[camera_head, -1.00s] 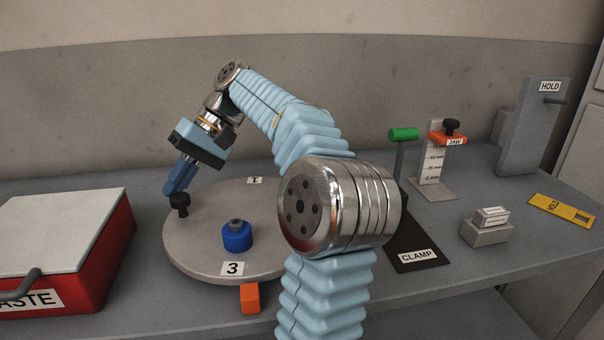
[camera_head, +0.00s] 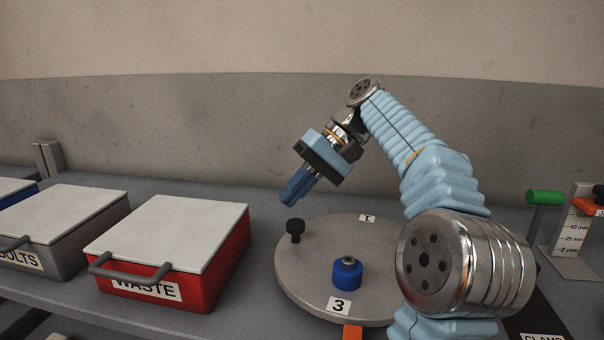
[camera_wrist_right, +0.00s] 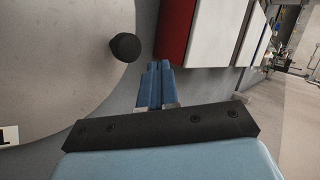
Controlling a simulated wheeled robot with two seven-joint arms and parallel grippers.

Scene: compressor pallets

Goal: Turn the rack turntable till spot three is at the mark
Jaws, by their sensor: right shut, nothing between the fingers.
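The round grey turntable (camera_head: 300,268) sits on the bench, with a black knob (camera_head: 294,230) standing near its left rim. A label 3 (camera_head: 340,306) is at its front rim, close to the orange mark (camera_head: 352,332), which is cut by the picture's lower edge. A blue part with a grey top (camera_head: 347,272) stands behind label 3. A label 1 (camera_head: 367,218) is at the far rim. My right gripper (camera_head: 290,200) is shut and empty, above and apart from the knob; the wrist view shows its closed fingers (camera_wrist_right: 160,85) beside the knob (camera_wrist_right: 125,47). My left gripper is out of view.
A red WASTE box (camera_head: 222,262) with a closed lid stands left of the turntable, a grey BOLTS box (camera_head: 20,262) beyond it. A green-handled clamp (camera_head: 545,197) and a millimetre scale (camera_head: 572,235) stand at right. My right arm hides the turntable's right side.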

